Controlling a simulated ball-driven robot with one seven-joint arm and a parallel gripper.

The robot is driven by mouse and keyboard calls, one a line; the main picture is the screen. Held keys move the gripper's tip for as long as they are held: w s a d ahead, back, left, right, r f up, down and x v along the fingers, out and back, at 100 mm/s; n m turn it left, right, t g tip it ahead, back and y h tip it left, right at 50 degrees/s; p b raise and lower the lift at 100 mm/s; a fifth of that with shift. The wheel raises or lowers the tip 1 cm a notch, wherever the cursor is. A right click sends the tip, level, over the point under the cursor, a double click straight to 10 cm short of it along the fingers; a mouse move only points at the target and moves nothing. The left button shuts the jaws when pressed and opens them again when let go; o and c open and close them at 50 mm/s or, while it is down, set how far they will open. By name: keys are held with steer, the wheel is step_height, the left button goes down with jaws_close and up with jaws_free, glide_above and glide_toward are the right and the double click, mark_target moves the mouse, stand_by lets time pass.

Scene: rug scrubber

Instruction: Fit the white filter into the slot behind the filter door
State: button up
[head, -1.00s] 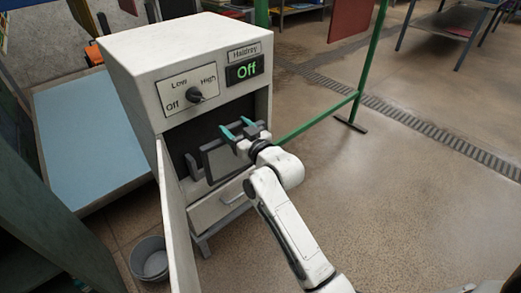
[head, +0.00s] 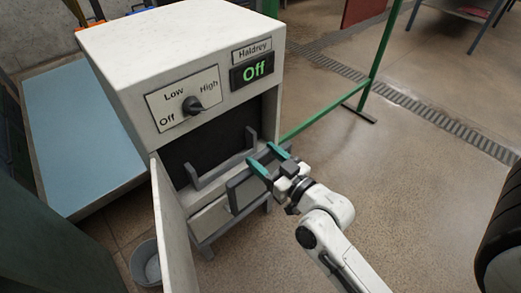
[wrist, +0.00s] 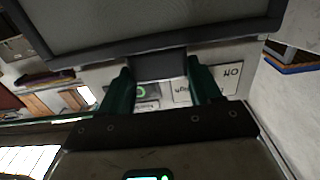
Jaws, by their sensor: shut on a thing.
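The white machine (head: 180,45) stands ahead, its display reading Off and its knob at the upper front. Its filter door (head: 172,225) hangs open at the left. The slot (head: 210,150) behind it looks dark and empty, with a grey U-shaped bracket (head: 222,165) at its bottom. My gripper (head: 269,161) is shut on the tab of a grey-framed filter, just outside the slot at the right. In the wrist view this framed filter (wrist: 150,25) shows a dark grey face, its tab (wrist: 157,66) between the teal fingers. I see no white filter.
A drawer front (head: 212,218) sits below the slot. A grey bucket (head: 146,262) stands on the floor at the left, beside a pale blue platform (head: 70,130). A green frame (head: 370,75) stands behind at the right. A dark tyre (head: 500,235) is at the right edge. Floor between is open.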

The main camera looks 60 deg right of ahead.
steer(key=p, duration=0.3)
glide_toward(214, 126)
steer(key=shift+w+d+r, duration=0.35)
steer(key=shift+w+r, duration=0.5)
steer(key=shift+w, duration=0.2)
steer(key=shift+w+d+r, duration=0.3)
steer(key=shift+w+r, duration=0.5)
steer(key=shift+w, duration=0.2)
steer(key=shift+w+d+r, duration=0.35)
steer(key=shift+w+r, duration=0.5)
steer(key=shift+w, duration=0.2)
steer(key=shift+f+b, duration=2.4)
steer(key=shift+b, duration=0.3)
steer(key=o, duration=1.6)
steer(key=shift+c, duration=0.2)
steer(key=shift+s, duration=0.1)
steer(key=v, duration=1)
steer(key=shift+s+b, duration=0.35)
steer(key=shift+b, duration=0.05)
steer(key=shift+a, duration=0.15)
